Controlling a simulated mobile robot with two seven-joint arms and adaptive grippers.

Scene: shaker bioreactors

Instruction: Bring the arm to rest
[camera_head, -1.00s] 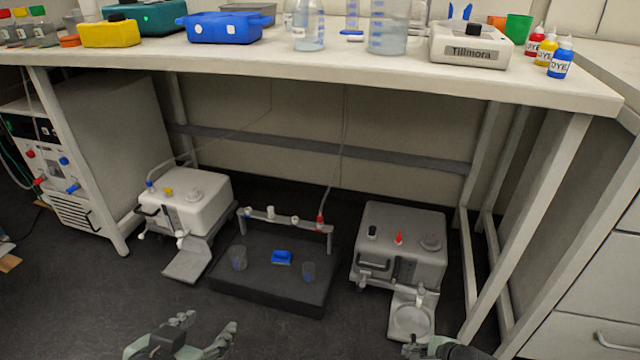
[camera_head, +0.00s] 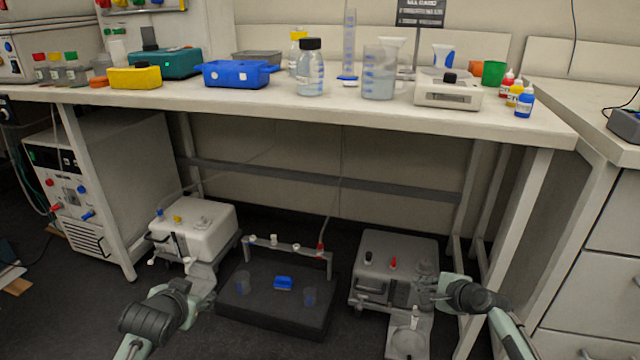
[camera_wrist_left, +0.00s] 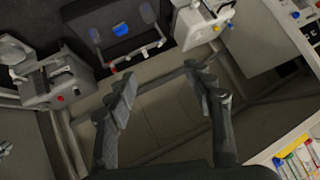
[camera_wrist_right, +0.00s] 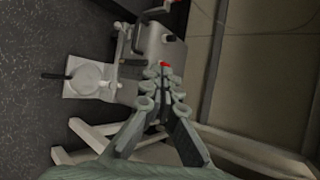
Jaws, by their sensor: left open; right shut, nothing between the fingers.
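My left gripper (camera_wrist_left: 160,75) is open and empty, its two fingers spread apart in the left wrist view. In the head view my left gripper (camera_head: 178,290) is at the lower left, in front of the white shaker unit (camera_head: 192,230). My right gripper (camera_wrist_right: 162,80) is shut with nothing between its fingers. In the head view my right gripper (camera_head: 440,290) overlaps the right edge of the grey shaker unit (camera_head: 398,258); I cannot tell whether it touches it. In the right wrist view the grey unit (camera_wrist_right: 150,50) lies beyond the fingertips.
A black platform (camera_head: 270,312) with a tube rack stands on the floor between the units. The white bench (camera_head: 330,108) above carries bottles, a beaker, coloured boxes and dye bottles. Bench legs (camera_head: 510,225) and drawers (camera_head: 590,260) stand to the right. Dark floor is open at the front.

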